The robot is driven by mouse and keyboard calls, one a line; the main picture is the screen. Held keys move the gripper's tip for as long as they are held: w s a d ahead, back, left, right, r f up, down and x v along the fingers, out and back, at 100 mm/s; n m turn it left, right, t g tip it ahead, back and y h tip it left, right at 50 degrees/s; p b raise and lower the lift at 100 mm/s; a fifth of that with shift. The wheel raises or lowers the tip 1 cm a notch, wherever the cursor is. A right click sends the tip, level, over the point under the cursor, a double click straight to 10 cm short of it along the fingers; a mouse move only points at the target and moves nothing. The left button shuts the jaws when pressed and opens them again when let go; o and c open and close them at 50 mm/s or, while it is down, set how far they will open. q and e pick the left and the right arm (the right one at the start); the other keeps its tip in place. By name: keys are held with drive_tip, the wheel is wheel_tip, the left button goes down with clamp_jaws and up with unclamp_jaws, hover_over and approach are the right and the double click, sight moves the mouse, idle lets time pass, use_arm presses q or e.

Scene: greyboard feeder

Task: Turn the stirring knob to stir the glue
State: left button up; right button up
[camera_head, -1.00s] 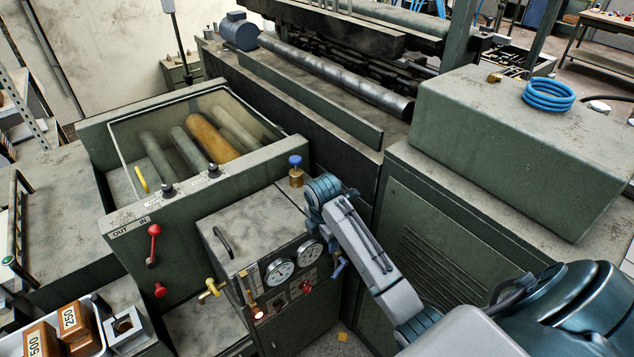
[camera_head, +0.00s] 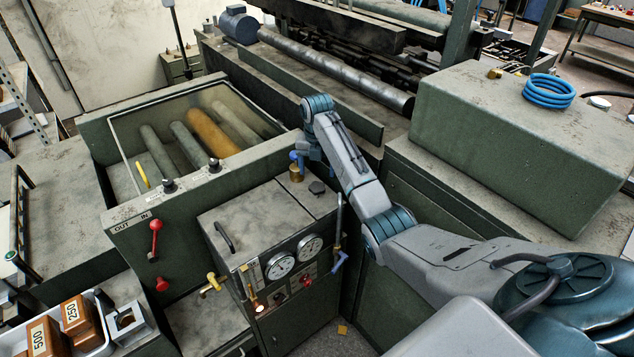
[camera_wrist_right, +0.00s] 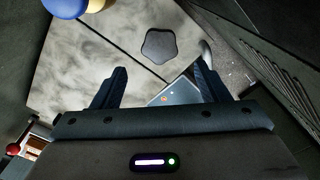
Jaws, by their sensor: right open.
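My right gripper (camera_wrist_right: 161,72) is open and points down at the cabinet top. In the head view it is mostly hidden by its own wrist, above and behind the knob. My left gripper is not in view.
A brass fitting with a blue cap (camera_head: 296,173) stands close to the left of the knob. An upright metal lever (camera_head: 338,218) rises at the cabinet's right edge. Two gauges (camera_head: 295,256) are on the front. A glass-covered roller box (camera_head: 195,135) lies to the left.

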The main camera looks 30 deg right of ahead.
sight(317, 187)
wheel_tip(317, 187, down, 5)
drive_tip(key=shift+f+p, duration=0.15)
drive_tip(key=shift+p, duration=0.7)
drive_tip(key=shift+f, duration=0.55)
drive_tip(key=shift+c, duration=0.2)
drive_tip(key=c, duration=1)
